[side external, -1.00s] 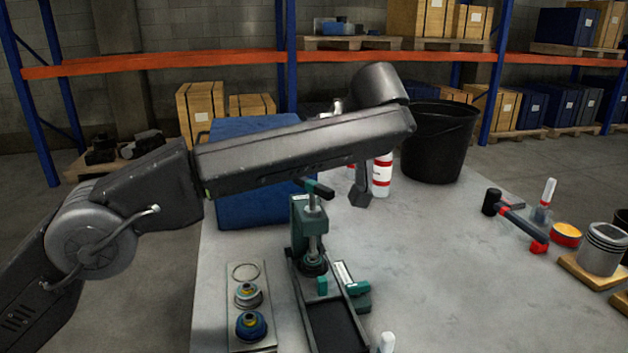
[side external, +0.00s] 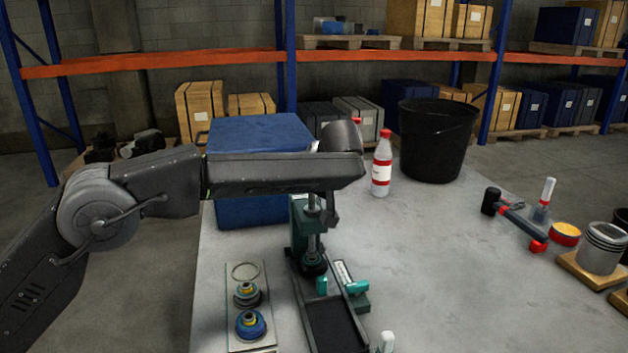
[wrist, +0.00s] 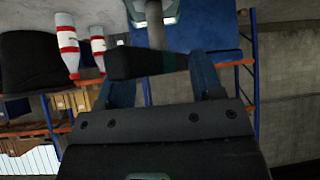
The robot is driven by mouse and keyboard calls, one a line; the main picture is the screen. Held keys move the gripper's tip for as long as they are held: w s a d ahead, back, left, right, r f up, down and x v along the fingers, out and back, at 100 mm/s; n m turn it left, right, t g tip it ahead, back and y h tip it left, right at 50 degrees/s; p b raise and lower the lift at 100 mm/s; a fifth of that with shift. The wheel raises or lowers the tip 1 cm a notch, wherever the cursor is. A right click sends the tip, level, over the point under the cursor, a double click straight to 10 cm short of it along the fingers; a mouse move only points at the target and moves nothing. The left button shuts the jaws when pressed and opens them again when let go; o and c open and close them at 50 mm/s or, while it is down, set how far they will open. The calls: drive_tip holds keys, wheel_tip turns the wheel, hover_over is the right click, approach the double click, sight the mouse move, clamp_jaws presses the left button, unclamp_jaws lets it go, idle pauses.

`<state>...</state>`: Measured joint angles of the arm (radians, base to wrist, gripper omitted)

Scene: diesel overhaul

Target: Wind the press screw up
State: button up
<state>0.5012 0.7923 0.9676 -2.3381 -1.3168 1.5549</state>
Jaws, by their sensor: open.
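The green press (side external: 299,232) stands upright on the table, with its grey vertical screw (side external: 313,243) below my wrist. My gripper (side external: 329,213) is at the top of the press, and my arm hides most of the screw's handle there. In the wrist view the dark handle bar (wrist: 145,63) crosses in front of my gripper (wrist: 163,78). The two blue-grey fingers are spread wide, one near each end of the bar. I cannot tell whether either finger touches the bar. Part of the press (wrist: 155,14) shows at the top of that view.
A blue box (side external: 255,132) stands behind the press, under my forearm. A red-and-white bottle (side external: 382,168) and a black bucket (side external: 432,145) stand at the back. A tray of parts (side external: 246,335) lies left of the press. The table's middle right is clear.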

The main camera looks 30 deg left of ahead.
drive_tip(key=shift+c, duration=0.2)
clamp_jaws()
drive_tip(key=shift+d, duration=0.1)
drive_tip(key=shift+d+r, duration=0.1)
idle(1.0)
drive_tip(key=c, duration=0.6)
unclamp_jaws()
drive_tip(key=o, duration=0.6)
drive_tip(key=shift+o, duration=0.2)
drive_tip(key=v, duration=1.3)
drive_tip(key=shift+s+r, duration=0.2)
